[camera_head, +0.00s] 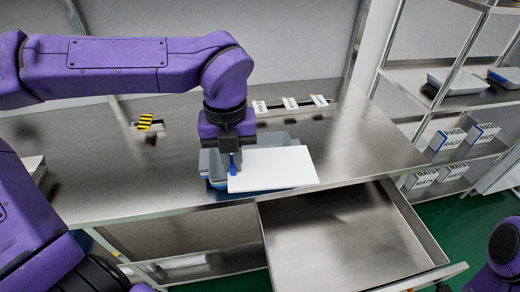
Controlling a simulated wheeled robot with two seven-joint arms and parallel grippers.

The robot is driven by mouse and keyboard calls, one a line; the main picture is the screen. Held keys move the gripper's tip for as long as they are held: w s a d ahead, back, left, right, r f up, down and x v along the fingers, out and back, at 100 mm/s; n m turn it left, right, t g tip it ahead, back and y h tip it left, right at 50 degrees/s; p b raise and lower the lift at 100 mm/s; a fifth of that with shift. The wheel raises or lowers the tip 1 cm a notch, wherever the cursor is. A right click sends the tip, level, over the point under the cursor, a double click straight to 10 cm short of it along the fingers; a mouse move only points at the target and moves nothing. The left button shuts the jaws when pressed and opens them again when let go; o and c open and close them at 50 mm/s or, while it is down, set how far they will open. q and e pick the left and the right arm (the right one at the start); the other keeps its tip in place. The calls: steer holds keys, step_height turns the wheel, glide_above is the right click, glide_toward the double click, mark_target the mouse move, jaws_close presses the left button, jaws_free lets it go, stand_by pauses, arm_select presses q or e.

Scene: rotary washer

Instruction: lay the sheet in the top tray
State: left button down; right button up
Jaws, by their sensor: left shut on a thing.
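A flat white sheet (275,168) is over a grey-blue tray on the steel table and covers most of it. Grey and blue parts of the tray (208,164) show at the left of the sheet and behind it. My left gripper (233,164) points down and is shut on the sheet near its left end. I cannot tell whether the sheet touches the tray. How many trays are stacked under it is hidden. My right gripper is not in view; only part of my right arm shows at the lower right.
An open, empty steel drawer (345,240) juts out below the table's front edge. The steel table (365,140) is clear right of the tray. Labelled slots (290,103) and a yellow-black striped piece (145,121) are behind.

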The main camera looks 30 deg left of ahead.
arm_select(q)
steer(key=shift+w+a+n, duration=0.25)
steer(key=shift+n, duration=0.05)
steer(key=w+a+f+p, duration=0.4)
steer(key=w+a+f, duration=0.4)
steer(key=shift+w+a+f, duration=0.25)
steer(key=shift+a+f, duration=0.05)
steer(key=shift+a, duration=0.05)
steer(key=shift+w+a+f+p, duration=0.15)
steer(key=shift+f+p, duration=0.15)
steer(key=shift+f, duration=0.05)
step_height(320, 180, down, 3)
steer(key=shift+r, duration=0.15)
steer(key=shift+w+a+f, duration=0.1)
steer(key=shift+w+f, duration=0.05)
steer(key=shift+f, duration=0.25)
